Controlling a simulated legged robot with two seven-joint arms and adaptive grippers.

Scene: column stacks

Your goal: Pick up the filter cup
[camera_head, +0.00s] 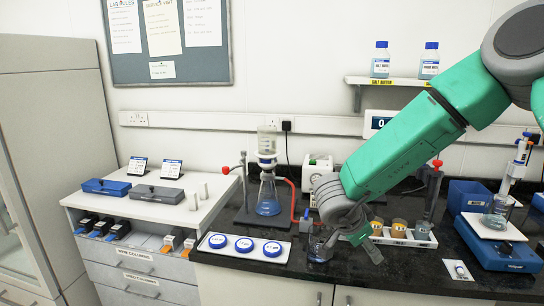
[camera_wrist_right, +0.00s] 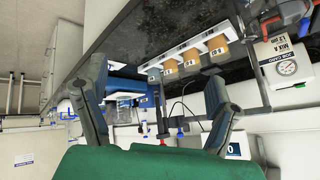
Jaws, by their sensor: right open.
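A clear cup (camera_head: 267,139), which looks like the filter cup, sits upright on a flask with blue liquid (camera_head: 268,194) left of centre in the head view. My right gripper (camera_head: 350,240) is low over the front of the black bench, to the right of the flask and apart from the cup. In the right wrist view, the fingers of my right gripper (camera_wrist_right: 158,105) are spread wide with nothing between them. A small clear beaker (camera_head: 319,249) stands beside the gripper, partly hidden by it. The filter cup is not clearly visible in the wrist view. My left gripper is out of view.
A tray with blue-lidded dishes (camera_head: 244,245) lies at the bench front. A rack of amber cups (camera_head: 398,236) stands right of the gripper, also in the wrist view (camera_wrist_right: 190,57). A red hose (camera_head: 293,200) runs beside the flask. A blue-based balance (camera_head: 497,245) stands at right.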

